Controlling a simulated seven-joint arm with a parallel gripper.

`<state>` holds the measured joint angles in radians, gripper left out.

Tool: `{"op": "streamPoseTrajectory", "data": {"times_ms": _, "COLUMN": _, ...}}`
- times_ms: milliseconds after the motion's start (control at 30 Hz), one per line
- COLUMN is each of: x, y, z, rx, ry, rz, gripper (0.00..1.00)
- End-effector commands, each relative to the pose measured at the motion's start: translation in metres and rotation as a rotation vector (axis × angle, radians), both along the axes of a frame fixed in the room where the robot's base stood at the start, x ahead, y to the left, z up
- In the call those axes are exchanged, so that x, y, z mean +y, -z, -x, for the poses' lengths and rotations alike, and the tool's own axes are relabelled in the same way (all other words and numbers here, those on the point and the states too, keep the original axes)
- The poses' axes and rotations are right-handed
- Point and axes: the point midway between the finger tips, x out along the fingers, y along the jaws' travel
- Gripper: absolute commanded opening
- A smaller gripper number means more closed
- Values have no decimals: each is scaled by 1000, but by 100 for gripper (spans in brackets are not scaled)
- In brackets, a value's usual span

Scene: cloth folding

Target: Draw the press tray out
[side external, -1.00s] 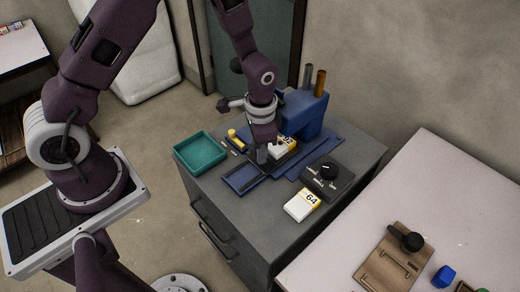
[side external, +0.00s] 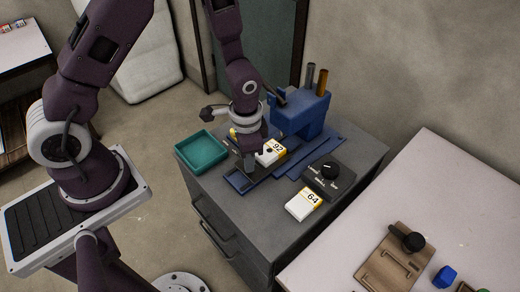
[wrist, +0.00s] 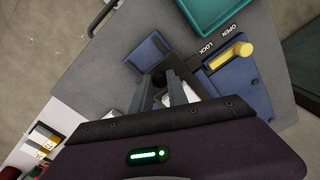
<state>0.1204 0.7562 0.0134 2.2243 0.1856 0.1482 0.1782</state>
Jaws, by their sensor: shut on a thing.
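The blue press (side external: 300,115) stands at the back of the grey cabinet. A blue guide plate (side external: 238,183) runs out from it toward the front left. A white and yellow block marked 92 (side external: 272,153) sits on the guide in front of the press, on the press tray, which is mostly hidden by my gripper. My gripper (side external: 249,168) is low over the guide, at the tray's outer end. In the wrist view my gripper (wrist: 162,88) is shut on a small dark part, seemingly the tray's handle. A yellow lever (wrist: 236,53) lies beside OPEN and LOCK labels.
A teal bin (side external: 202,152) stands left of the guide. A dark dial box (side external: 327,176) and a block marked 64 (side external: 305,204) are to the right. A white table (side external: 440,200) adjoins. The guide's outer end is clear.

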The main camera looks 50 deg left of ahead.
Motion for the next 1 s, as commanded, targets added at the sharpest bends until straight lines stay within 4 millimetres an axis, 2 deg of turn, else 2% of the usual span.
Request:
{"op": "streamPoseTrajectory", "data": {"times_ms": 33, "x": 0, "y": 0, "z": 14, "rx": 5, "ry": 2, "rz": -3, "gripper": 0}}
{"op": "streamPoseTrajectory", "data": {"times_ms": 100, "x": 1, "y": 0, "z": 29, "rx": 5, "ry": 1, "rz": -3, "gripper": 0}}
{"op": "streamPoseTrajectory", "data": {"times_ms": 200, "x": 0, "y": 0, "z": 43, "rx": 5, "ry": 1, "rz": -1, "gripper": 0}}
{"op": "streamPoseTrajectory", "data": {"times_ms": 333, "x": 1, "y": 0, "z": 50, "rx": 4, "ry": -2, "rz": -1, "gripper": 0}}
{"op": "streamPoseTrajectory", "data": {"times_ms": 567, "x": 1, "y": 0, "z": 50, "rx": 3, "ry": -2, "rz": 0, "gripper": 0}}
{"op": "streamPoseTrajectory", "data": {"times_ms": 600, "x": 1, "y": 0, "z": 50, "rx": 3, "ry": -2, "rz": 0, "gripper": 21}}
{"op": "streamPoseTrajectory", "data": {"times_ms": 700, "x": 0, "y": 0, "z": 50, "rx": 3, "ry": -1, "rz": 0, "gripper": 41}}
{"op": "streamPoseTrajectory", "data": {"times_ms": 1000, "x": 0, "y": -1, "z": 49, "rx": 2, "ry": -1, "rz": 1, "gripper": 41}}
